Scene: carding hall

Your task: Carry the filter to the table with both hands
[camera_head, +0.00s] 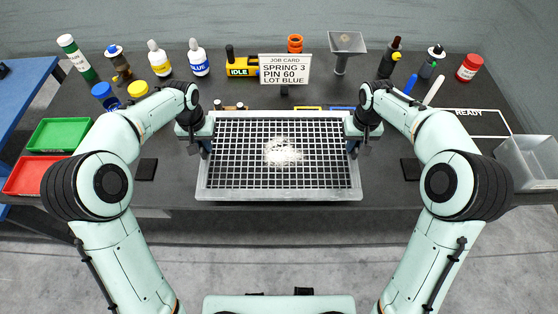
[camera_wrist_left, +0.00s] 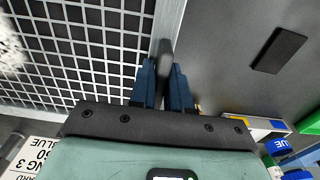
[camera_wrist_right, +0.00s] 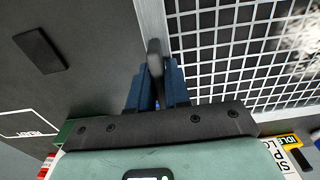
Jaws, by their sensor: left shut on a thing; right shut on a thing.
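The filter (camera_head: 240,187) is a flat rectangular pale metal frame with a white-barred grid and a patch of white fluff in the middle. It lies level over the dark table (camera_head: 178,189), near the front edge; I cannot tell whether it touches the top. My left gripper (camera_head: 206,146) is shut on its left rim, and my right gripper (camera_head: 353,146) is shut on its right rim. The left wrist view shows blue fingers (camera_wrist_left: 165,75) at the rim; the right wrist view shows the same grip (camera_wrist_right: 154,75).
A job card (camera_head: 285,69) and several bottles stand along the back. Green (camera_head: 59,135) and red (camera_head: 30,176) trays sit at left, a clear bin (camera_head: 530,160) at right. Flat black pads lie left (camera_head: 146,169) and right (camera_head: 410,169) of the filter.

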